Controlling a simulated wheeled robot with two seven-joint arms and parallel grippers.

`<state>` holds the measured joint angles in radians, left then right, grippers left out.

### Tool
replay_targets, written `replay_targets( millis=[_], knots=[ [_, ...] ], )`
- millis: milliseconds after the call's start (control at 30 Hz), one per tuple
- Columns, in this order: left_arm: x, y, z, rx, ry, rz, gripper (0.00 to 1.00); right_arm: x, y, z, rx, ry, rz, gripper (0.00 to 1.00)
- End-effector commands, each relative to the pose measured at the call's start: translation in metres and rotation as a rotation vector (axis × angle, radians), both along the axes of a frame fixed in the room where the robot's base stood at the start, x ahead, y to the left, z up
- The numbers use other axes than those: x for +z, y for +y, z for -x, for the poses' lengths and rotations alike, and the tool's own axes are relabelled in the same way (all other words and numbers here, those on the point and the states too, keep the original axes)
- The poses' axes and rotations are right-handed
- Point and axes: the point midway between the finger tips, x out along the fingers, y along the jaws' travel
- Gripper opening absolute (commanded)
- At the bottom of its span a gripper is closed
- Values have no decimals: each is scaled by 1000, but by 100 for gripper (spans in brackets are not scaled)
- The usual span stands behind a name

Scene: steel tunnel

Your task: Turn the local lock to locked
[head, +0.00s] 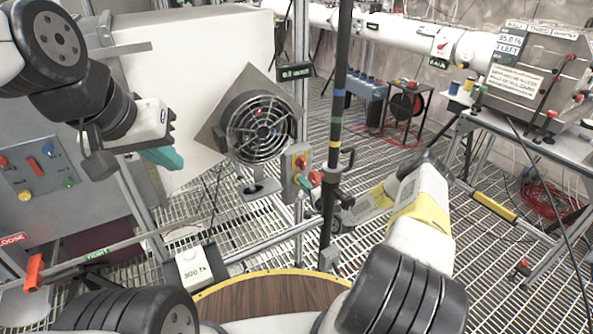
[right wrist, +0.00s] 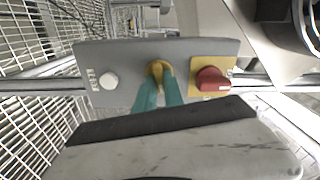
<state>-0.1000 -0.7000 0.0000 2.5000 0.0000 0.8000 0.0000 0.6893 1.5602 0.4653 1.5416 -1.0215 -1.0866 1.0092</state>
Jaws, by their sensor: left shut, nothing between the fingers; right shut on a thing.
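A narrow grey control box (head: 288,178) is fixed to a post near the middle of the head view. In the right wrist view its panel (right wrist: 122,65) carries a white round button (right wrist: 108,80), a yellow knob (right wrist: 158,67) in the middle and a red knob (right wrist: 212,78) on a yellow plate. My right gripper (right wrist: 158,88) has its teal fingers shut on the yellow knob. Any marking for its position is hidden or too small to read. My left gripper (head: 167,158) is shut and empty, away from the box at the left.
A round fan (head: 260,127) sits behind and left of the box. A dark vertical pole (head: 337,110) stands just right of it. A round wooden top (head: 270,298) and a white box marked 300 (head: 194,268) are in front. Grated floor shows at right.

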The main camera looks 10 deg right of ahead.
Motion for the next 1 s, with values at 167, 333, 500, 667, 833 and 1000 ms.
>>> replay_targets(
  millis=[167,333,500,667,833,1000],
  knots=[
    [0,0,0,0,0,0,0,-3,0,2,0,45,-100,0],
    [0,0,0,0,0,0,0,-3,0,1,1,72,-164,0],
    [0,0,0,0,0,0,0,-3,0,1,1,85,-197,0],
    [0,0,0,0,0,0,0,-3,0,1,1,90,-206,0],
    [0,0,0,0,0,0,0,-3,0,2,1,91,-208,0],
    [0,0,0,0,0,0,0,-4,0,2,1,91,-208,17]
  ],
)
